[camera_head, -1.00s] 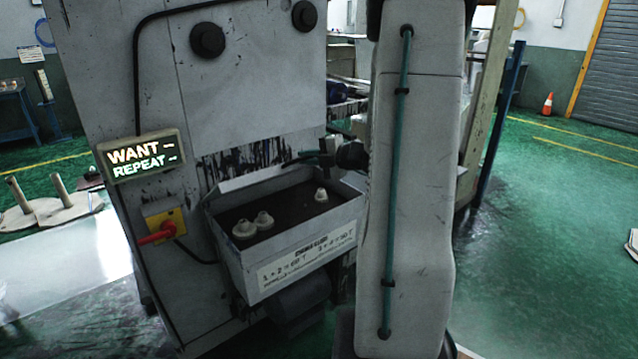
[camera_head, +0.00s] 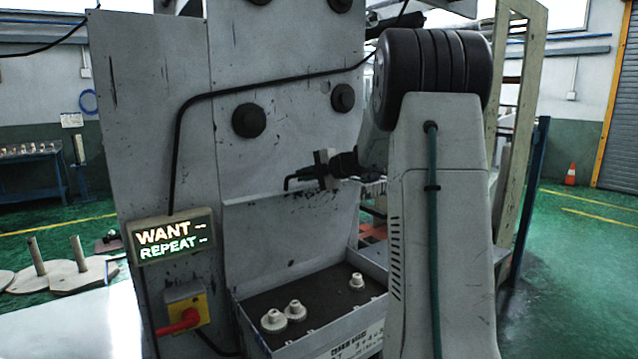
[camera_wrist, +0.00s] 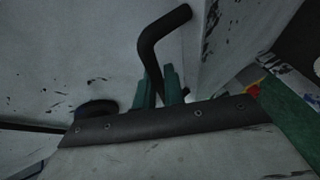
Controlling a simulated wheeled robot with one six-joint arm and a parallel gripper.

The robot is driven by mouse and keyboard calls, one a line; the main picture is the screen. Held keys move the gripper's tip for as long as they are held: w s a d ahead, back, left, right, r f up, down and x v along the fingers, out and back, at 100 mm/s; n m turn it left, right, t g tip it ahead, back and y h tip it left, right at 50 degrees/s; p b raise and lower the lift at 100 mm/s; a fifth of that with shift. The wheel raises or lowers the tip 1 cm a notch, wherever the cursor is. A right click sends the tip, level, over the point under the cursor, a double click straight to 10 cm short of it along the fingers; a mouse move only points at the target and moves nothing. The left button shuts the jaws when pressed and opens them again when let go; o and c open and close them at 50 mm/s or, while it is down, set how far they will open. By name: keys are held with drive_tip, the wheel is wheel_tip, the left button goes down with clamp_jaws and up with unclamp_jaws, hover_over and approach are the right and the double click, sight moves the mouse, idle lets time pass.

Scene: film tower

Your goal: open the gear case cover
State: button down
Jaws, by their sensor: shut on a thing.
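The gear case cover (camera_head: 285,232) is a light grey, marked panel on the machine's front, standing steeply above the shallow box. Its upper edge is level with my gripper. My gripper (camera_head: 318,178) is at the right part of that edge, shut on a dark bent handle (camera_head: 298,182). In the wrist view the green fingers of my gripper (camera_wrist: 165,88) close around the lower part of the handle (camera_wrist: 148,48). A dark strip with screws (camera_wrist: 165,120) crosses below the fingers. I cannot see behind the cover.
Several pale gears lie in the box (camera_head: 262,332) below the cover. Knobs (camera_head: 248,120) jut from the machine face above. A lit sign (camera_head: 172,237) and a red switch (camera_head: 178,322) are at the left.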

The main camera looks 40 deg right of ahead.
drive_tip(key=shift+w+d, duration=0.1)
drive_tip(key=shift+w, duration=0.4)
drive_tip(key=c, duration=1.5)
unclamp_jaws()
drive_tip(key=v, duration=0.8)
drive_tip(key=shift+w+r, duration=0.15)
